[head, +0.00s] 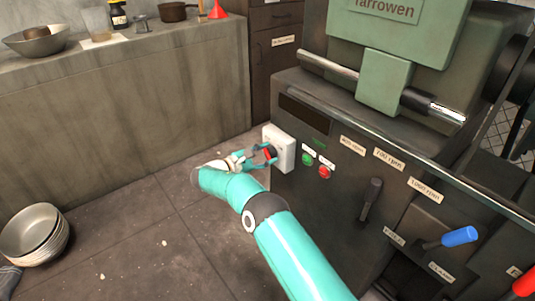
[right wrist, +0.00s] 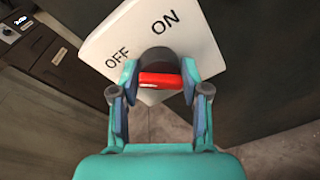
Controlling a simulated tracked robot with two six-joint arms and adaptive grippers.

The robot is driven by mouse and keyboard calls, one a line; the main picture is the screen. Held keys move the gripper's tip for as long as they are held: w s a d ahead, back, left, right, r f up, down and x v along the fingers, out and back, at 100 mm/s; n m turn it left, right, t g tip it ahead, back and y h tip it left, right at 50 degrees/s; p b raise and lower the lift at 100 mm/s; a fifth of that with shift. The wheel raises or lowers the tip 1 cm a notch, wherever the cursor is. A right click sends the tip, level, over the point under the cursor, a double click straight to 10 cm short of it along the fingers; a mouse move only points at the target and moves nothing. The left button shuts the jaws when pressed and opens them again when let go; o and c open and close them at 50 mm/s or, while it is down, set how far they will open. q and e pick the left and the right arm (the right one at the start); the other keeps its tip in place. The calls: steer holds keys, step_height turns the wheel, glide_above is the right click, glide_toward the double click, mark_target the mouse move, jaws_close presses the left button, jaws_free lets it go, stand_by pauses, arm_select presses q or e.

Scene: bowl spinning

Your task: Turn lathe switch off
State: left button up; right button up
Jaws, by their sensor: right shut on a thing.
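The lathe switch is a white box (head: 284,149) on the left end of the dark lathe cabinet, with a red and dark knob. In the right wrist view its white plate (right wrist: 112,36) carries the words OFF and ON, and the red handle (right wrist: 160,80) lies across the picture below the dark round knob base (right wrist: 158,60). My right gripper (head: 267,154) is at the switch, its teal fingers (right wrist: 160,82) on both sides of the red handle, shut on it. My left gripper is not in view.
The lathe cabinet (head: 330,205) has green (head: 307,159) and red (head: 325,172) buttons, a dark lever (head: 371,198) and a blue-handled lever (head: 459,237). A counter (head: 150,95) stands behind. Stacked bowls (head: 36,232) sit on the floor at left; the floor between is mostly clear.

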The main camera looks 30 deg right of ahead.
steer(key=shift+w+a, duration=0.1)
steer(key=shift+a, duration=0.05)
steer(key=o, duration=1.1)
steer(key=a+r, duration=0.1)
steer(key=a, duration=1)
steer(key=shift+s+a+r, duration=0.15)
steer(key=shift+s+a, duration=0.25)
steer(key=shift+s, duration=0.05)
